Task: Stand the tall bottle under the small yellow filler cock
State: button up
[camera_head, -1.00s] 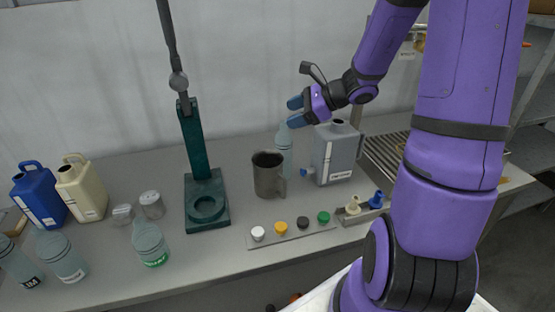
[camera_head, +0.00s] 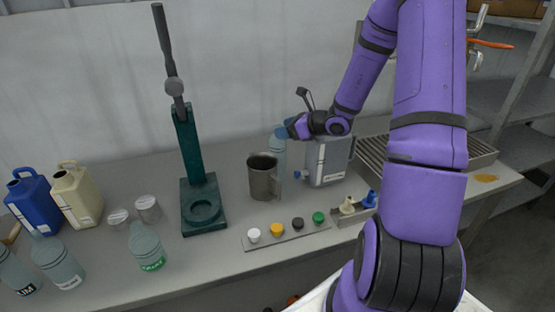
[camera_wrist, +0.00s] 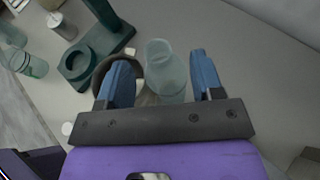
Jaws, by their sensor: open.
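The tall bottle (camera_head: 279,153), pale blue-green and clear, stands upright on the bench behind the steel mug and left of the grey can. My gripper (camera_head: 286,132) is at its upper part, fingers pointing left. At the upper right of the head view are metal taps (camera_head: 478,50) with an orange lever; I cannot make out a small yellow cock there.
The steel mug (camera_head: 263,178) stands close in front of the bottle, and the grey can (camera_head: 326,163) close on its right. A green press stand (camera_head: 204,222) is further left. A slatted drain rack (camera_head: 372,153) lies at the right. A strip of coloured caps (camera_head: 287,233) lies in front.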

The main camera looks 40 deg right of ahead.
jog(key=x, duration=0.5)
jog(key=shift+c, duration=0.2)
grip_shut()
